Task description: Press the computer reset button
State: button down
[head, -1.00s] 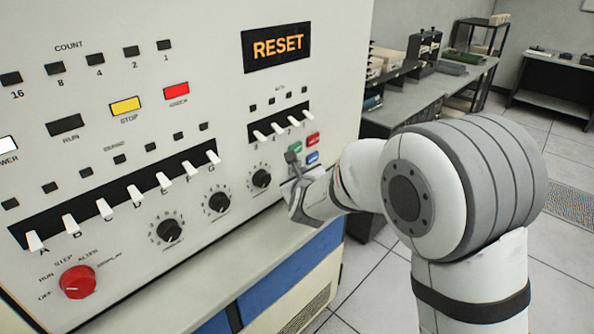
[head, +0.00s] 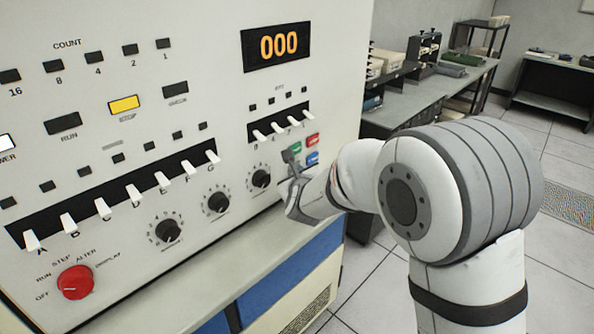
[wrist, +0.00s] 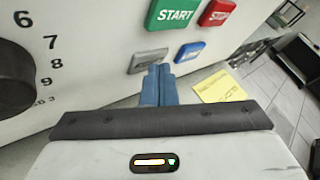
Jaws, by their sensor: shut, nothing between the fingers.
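The computer panel (head: 215,60) has a small button cluster at its right side. In the wrist view it holds a green START button (wrist: 175,14), a red button (wrist: 218,12), a grey button (wrist: 147,60) and a blue button (wrist: 189,52). The lettering on the grey and blue ones is too small to read. My gripper (wrist: 159,70) is shut and empty, its tips just below and between the grey and blue buttons. I cannot tell whether they touch. In the head view my gripper (head: 291,157) hides the grey button. The display (head: 277,46) reads 000.
A yellow lamp (head: 125,105) is lit. White toggle switches (head: 133,193), knobs (head: 217,202) and a red selector (head: 75,282) are left of my gripper. A ledge (head: 190,262) runs below the panel. A yellow paper (wrist: 218,86) shows right of the fingers.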

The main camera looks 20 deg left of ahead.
jog(key=shift+d, duration=0.1)
jog(key=shift+s+d+f+b, duration=0.1)
jog(key=shift+s+d+b, duration=0.15)
jog(key=shift+b, duration=0.55)
jog(key=shift+s+d+b, duration=0.1)
jog(key=shift+d+b, duration=0.2)
jog(key=shift+d, duration=0.1)
jog(key=shift+s+d+f+b, duration=0.15)
jog(key=shift+d+b, duration=0.4)
jog(key=shift+b, duration=0.3)
jog(key=shift+s+d+b, duration=0.3)
jog(key=shift+d+b, duration=0.3)
jog(key=shift+b, duration=0.05)
jog(key=shift+s+d+b, duration=0.25)
jog(key=shift+d+b, duration=0.3)
jog(key=shift+b, duration=0.05)
jog(key=shift+s+d+r+b, duration=0.15)
jog(key=shift+d+b, duration=0.05)
jog(key=shift+d, duration=0.15)
jog(key=shift+s+d+r+b, duration=0.1)
jog(key=shift+s+d+b, duration=0.1)
jog(key=shift+d, duration=0.1)
jog(key=shift+w, duration=0.1)
